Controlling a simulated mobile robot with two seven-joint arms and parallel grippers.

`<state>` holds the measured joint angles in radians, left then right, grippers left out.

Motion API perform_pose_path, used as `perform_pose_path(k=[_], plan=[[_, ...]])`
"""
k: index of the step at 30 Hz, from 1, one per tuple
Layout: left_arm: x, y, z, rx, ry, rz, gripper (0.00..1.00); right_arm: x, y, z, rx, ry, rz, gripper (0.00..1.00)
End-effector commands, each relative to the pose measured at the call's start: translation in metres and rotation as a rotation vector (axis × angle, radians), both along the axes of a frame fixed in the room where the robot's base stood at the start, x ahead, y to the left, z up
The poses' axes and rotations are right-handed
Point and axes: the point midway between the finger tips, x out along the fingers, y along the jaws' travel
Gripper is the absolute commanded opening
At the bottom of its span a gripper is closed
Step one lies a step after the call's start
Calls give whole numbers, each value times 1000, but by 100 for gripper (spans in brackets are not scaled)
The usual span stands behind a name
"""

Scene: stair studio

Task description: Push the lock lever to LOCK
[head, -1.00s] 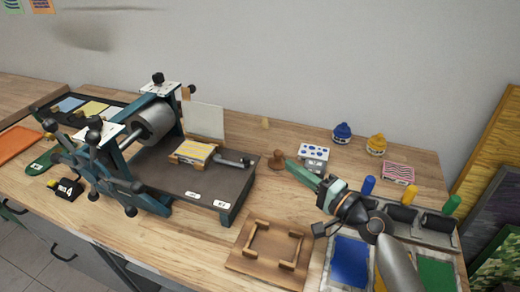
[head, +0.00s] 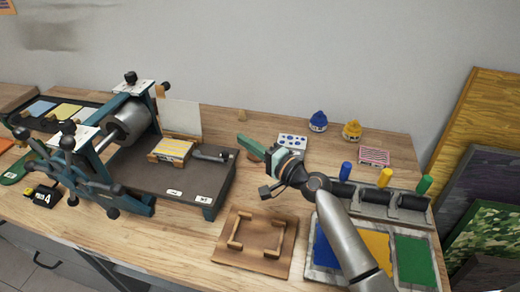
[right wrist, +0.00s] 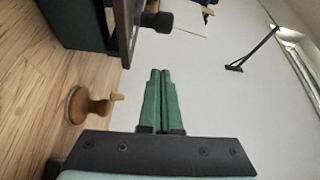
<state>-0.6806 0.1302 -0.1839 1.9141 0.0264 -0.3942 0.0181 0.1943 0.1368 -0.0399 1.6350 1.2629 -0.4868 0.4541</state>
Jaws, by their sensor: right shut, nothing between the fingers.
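The lock lever (head: 212,154), a grey bar with a dark knob at its right end, lies on the right part of the press bed (head: 140,175). Two small white labels (head: 174,193) (head: 205,200) sit on the bed's front edge; their text is too small to read. My right gripper (head: 243,141) is shut and empty, its green fingers pointing left toward the lever's knob end, apart from it. In the right wrist view the shut fingers (right wrist: 161,75) point at a dark knob (right wrist: 158,21) beside the bed edge, with a gap between. My left gripper is out of view.
A wooden stamp (right wrist: 90,106) stands close to the right gripper. A wooden frame (head: 262,242) lies in front of it. A blue-dotted block (head: 292,142) is behind it. Ink trays and rollers (head: 375,195) are at right. The press roller (head: 130,120) stands at left.

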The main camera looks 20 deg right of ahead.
Motion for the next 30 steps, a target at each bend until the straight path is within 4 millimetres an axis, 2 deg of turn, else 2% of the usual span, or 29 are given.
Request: perform_pose_path(k=[2, 4, 10, 30], plan=[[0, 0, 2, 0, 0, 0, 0, 9, 7, 2, 2, 1, 3, 0], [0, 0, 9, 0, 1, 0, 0, -3, 15, 1, 2, 3, 4, 0], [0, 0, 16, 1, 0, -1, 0, -18, 28, -1, 1, 2, 2, 0], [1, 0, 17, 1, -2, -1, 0, -21, 33, -3, 0, 1, 1, 0]])
